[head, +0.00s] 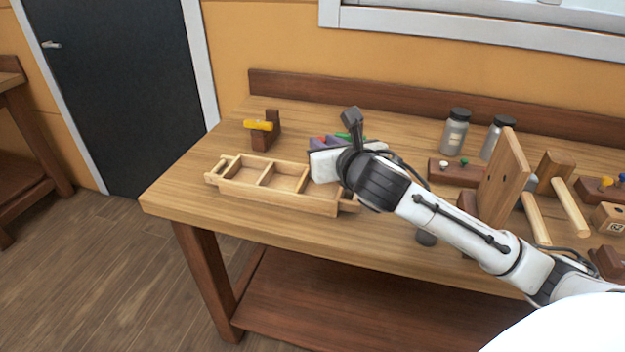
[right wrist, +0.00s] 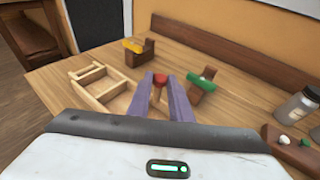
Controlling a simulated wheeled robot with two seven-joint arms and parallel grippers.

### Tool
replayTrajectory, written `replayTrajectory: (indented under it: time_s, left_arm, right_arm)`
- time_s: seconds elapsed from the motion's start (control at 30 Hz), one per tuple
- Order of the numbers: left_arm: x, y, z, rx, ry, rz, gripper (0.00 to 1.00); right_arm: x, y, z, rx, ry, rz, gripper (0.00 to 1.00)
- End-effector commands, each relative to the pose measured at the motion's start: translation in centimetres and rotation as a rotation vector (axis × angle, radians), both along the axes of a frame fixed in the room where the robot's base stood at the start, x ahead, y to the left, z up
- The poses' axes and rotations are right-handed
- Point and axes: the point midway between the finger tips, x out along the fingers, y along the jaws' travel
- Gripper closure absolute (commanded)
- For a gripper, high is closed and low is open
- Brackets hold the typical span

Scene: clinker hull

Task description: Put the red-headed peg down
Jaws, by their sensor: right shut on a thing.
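My right gripper (head: 322,143) reaches over the bench from the right. In the right wrist view its purple fingers (right wrist: 160,97) are shut on the red-headed peg (right wrist: 160,79). The red head shows between the fingertips; the rest of the peg is hidden. The gripper is above the bench, near the right end of a shallow wooden tray (head: 275,202) with several compartments. The tray also shows left of the fingers in the right wrist view (right wrist: 90,71). My left gripper is not in view.
A block with a yellow peg (head: 258,125) stands behind the tray. A block with a green peg (right wrist: 203,80) stands right of the fingers. Two grey bottles (head: 455,132), a block with small pegs (head: 455,172) and an upright wooden board (head: 503,178) stand farther right. The bench's left front is clear.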

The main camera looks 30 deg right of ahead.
Motion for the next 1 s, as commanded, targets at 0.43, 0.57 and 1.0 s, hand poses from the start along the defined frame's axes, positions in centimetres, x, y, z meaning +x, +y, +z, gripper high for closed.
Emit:
replayTrajectory:
  time_s: [0.43,0.57,1.0]
  left_arm:
    - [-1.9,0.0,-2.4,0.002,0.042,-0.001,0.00]
    - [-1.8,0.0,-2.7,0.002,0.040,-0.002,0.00]
    - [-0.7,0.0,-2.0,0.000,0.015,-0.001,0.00]
  right_arm:
    - [-0.1,0.0,-6.1,0.002,0.004,0.000,1.00]
    - [-0.1,0.0,-8.1,0.003,0.004,0.001,1.00]
    - [-0.1,0.0,-8.9,-0.001,0.001,0.002,1.00]
